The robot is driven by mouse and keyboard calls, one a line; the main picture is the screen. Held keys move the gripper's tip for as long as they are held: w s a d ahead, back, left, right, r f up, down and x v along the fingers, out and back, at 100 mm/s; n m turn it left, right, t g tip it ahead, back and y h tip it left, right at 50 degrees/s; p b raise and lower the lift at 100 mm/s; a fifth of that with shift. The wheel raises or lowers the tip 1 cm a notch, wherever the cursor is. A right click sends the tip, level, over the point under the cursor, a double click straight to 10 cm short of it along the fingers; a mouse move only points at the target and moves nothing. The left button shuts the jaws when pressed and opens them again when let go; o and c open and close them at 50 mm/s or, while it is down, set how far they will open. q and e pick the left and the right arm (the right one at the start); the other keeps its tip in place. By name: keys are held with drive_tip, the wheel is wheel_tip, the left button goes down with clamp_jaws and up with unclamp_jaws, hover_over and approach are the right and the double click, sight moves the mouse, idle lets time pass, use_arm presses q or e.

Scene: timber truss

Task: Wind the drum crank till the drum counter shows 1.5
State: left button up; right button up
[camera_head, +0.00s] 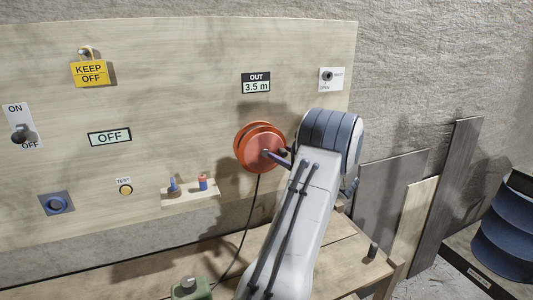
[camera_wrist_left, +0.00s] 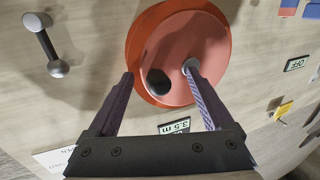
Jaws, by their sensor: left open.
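The orange-red drum (camera_head: 259,146) is mounted on the wooden panel, with a dark cable hanging from it. The drum counter (camera_head: 256,87) above it reads 3.5 m. In the left wrist view, the drum face (camera_wrist_left: 185,40) shows a round dark knob (camera_wrist_left: 157,82), seemingly the crank's grip, and a grey round piece at the right finger's tip. My left gripper (camera_wrist_left: 158,76) is open at the drum, with one finger on each side of the dark knob in the picture; I cannot tell whether they touch it. My left arm hides the panel right of the drum. My right gripper is out of view.
A grey lever (camera_wrist_left: 45,45) stands beside the drum in the wrist view. A small shelf (camera_head: 191,196) with plugs, a yellow KEEP OFF sign (camera_head: 89,73), and an ON/OFF switch (camera_head: 22,134) are to the left. A green box (camera_head: 190,289) sits on the bench (camera_head: 140,275).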

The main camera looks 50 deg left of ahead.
use_arm(q)
drive_tip(key=shift+f, duration=0.1)
clamp_jaws()
drive_tip(key=shift+s+f+m+p, duration=0.2)
drive_tip(key=shift+f+m+p, duration=0.25)
drive_tip(key=shift+m, duration=0.35)
drive_tip(key=m, duration=0.1)
drive_tip(key=f+m+y, duration=0.1)
drive_tip(key=m, duration=0.1)
drive_tip(key=shift+s+a+f, duration=0.15)
drive_tip(key=shift+s+f, duration=0.05)
